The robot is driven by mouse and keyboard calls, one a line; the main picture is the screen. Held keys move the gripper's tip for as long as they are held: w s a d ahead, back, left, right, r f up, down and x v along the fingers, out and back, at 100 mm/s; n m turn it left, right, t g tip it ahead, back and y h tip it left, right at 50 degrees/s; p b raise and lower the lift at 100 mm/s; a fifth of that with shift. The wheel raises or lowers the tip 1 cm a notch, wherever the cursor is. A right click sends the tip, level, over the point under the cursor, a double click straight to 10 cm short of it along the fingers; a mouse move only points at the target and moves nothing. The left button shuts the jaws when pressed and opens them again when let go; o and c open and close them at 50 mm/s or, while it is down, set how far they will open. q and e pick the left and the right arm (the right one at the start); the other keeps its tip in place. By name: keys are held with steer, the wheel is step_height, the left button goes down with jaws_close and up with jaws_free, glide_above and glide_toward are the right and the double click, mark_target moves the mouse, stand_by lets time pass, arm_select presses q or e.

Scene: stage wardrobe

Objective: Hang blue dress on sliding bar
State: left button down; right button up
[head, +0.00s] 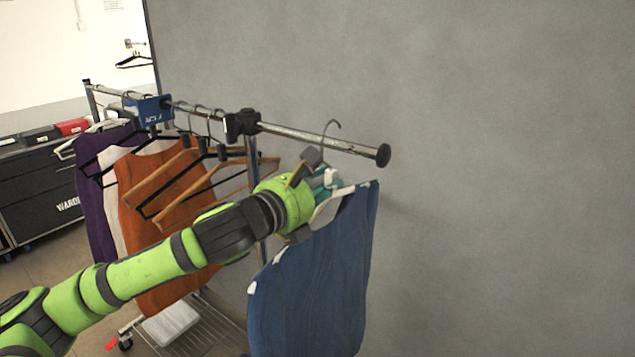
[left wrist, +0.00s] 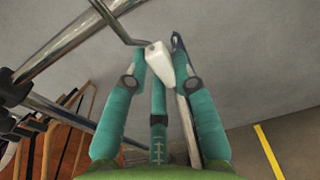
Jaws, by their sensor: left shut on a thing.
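The blue dress (head: 320,280) hangs from a hanger with a metal hook (head: 331,127) and a pale body. My left gripper (head: 328,178) is shut on the hanger near the base of its hook. In the left wrist view the teal fingers (left wrist: 155,85) close around the white hanger neck (left wrist: 157,62). The hook stands upright beside the sliding bar (head: 320,141), near its right end; I cannot tell whether it touches the bar. The bar also crosses the upper left of the left wrist view (left wrist: 65,40). My right gripper is not in view.
The rail's left part holds several hangers (head: 200,150), an orange garment (head: 150,190), a purple one (head: 100,180) and a blue sign (head: 149,109). A black clamp (head: 241,123) joins the bar sections. A grey wall (head: 480,150) stands behind. The bar right of the clamp carries no other hanger.

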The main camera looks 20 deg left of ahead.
mark_target(339, 189)
arm_select(q)
steer(key=shift+r+p+x, duration=0.15)
steer(key=shift+p+x, duration=0.25)
steer(key=shift+x, duration=0.35)
steer(key=shift+r+p+x, duration=0.2)
steer(key=shift+p+x, duration=0.15)
steer(key=shift+x, duration=0.35)
steer(key=shift+f, duration=0.15)
steer(key=shift+w+p, duration=0.1)
steer(key=shift+p, duration=0.25)
steer(key=shift+f, duration=0.25)
steer(key=shift+f+b, duration=0.95)
steer(key=shift+f, duration=0.65)
